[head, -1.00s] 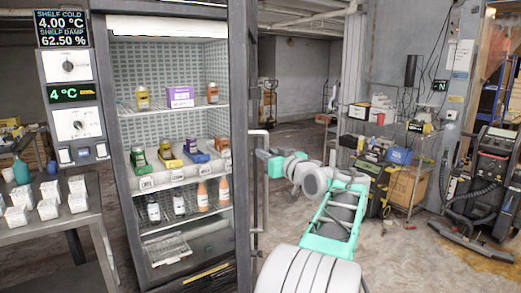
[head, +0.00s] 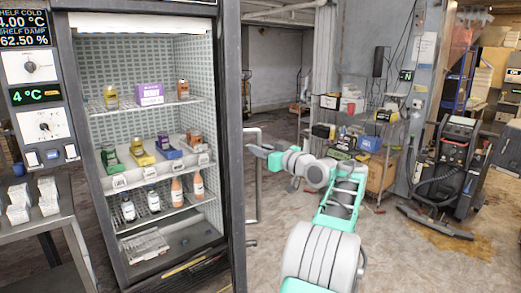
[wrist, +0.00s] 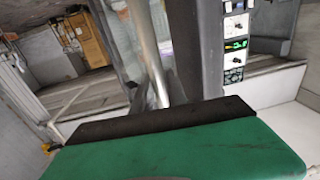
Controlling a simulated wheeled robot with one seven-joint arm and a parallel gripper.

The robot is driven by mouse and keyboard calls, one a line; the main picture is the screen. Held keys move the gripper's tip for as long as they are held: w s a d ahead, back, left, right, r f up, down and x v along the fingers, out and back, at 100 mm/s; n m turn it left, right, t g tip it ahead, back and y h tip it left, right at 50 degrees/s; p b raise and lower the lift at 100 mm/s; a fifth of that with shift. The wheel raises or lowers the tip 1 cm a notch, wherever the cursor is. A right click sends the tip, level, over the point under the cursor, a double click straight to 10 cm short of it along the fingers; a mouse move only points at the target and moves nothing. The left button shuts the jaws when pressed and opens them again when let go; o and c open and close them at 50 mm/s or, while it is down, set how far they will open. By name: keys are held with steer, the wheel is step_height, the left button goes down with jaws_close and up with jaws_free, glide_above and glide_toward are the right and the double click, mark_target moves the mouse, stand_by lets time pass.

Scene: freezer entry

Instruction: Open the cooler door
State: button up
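The cooler (head: 66,120) stands at the left in the head view, with its lit inside and stocked shelves in plain sight. Its dark door (head: 232,150) appears nearly edge-on at the cooler's right, standing open toward me. The upright metal handle (head: 258,190) is on the door's right side. My gripper (head: 262,151) is at the upper part of the handle. In the wrist view, the handle (wrist: 151,60) runs down behind the green finger with its black pad, beside the dark door edge (wrist: 182,45). The pad hides the contact, so I cannot tell whether the fingers are closed around it.
A control panel (head: 36,95) is left of the cooler, above a table (head: 50,222) with white boxes. A loaded shelf cart (head: 378,190) and a dark machine (head: 450,165) stand to the right. Bare floor (head: 400,260) lies at the front right.

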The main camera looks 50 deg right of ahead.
steer(key=shift+o, duration=1.4)
steer(key=shift+w, duration=0.1)
steer(key=shift+o, duration=0.8)
steer(key=shift+d, duration=0.1)
steer(key=s+a+b, duration=0.1)
steer(key=s+b, duration=0.1)
steer(key=s, duration=0.6)
steer(key=shift+c, duration=0.2)
